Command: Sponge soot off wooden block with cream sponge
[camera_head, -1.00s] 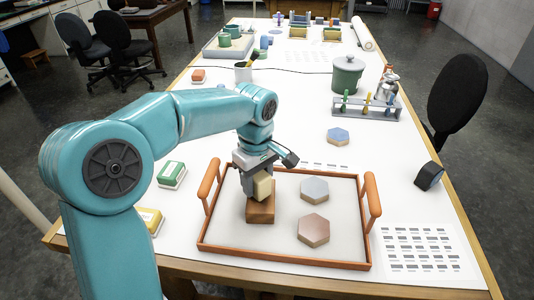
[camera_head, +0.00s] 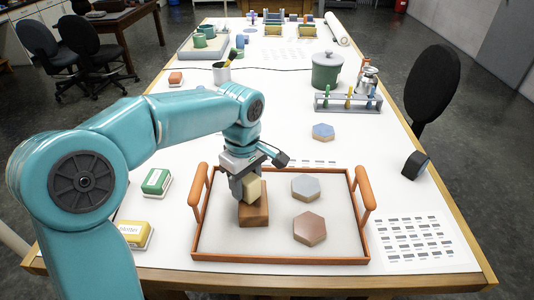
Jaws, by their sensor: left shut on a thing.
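The wooden block (camera_head: 254,214) is brown and sits in the left part of a wooden-rimmed tray (camera_head: 280,260). My left gripper (camera_head: 246,188) points down over it and is shut on the cream sponge (camera_head: 252,189). The sponge is at the block's upper part and appears to touch it; the gripper hides part of the contact. I cannot make out soot on the block. My right gripper is not in view.
Two hexagonal tiles, one grey-blue (camera_head: 305,187) and one reddish (camera_head: 310,229), lie in the tray's right half. A test-tube rack (camera_head: 348,101) stands farther back.

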